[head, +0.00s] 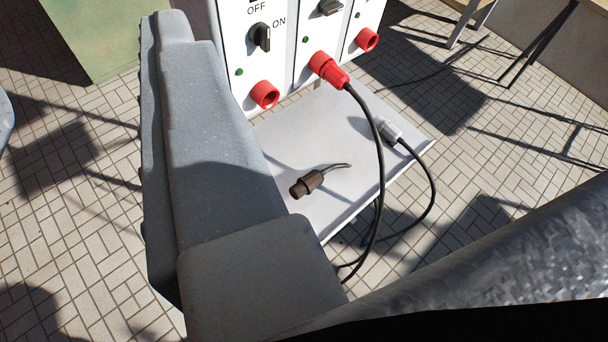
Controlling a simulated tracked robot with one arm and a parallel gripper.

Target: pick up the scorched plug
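The scorched plug (309,184) is dark brown and blackened, with a short bent stub of cable. It lies on the pale grey shelf (336,123) below the switch panel, toward the shelf's left part. A large grey part of mine with a ridged left edge fills the left and middle foreground. It hides the shelf's near left area, and its edge passes just left of the plug in the picture. I cannot make out two fingertips or a gap between them. Nothing is seen touching the plug.
The white switch panel (283,32) has red sockets; a red plug (326,69) sits in the middle one. Its black cable (381,180) hangs across the shelf in front. A grey plug (391,133) lies at the shelf's right. Tiled floor surrounds; a green surface (102,38) stands upper left.

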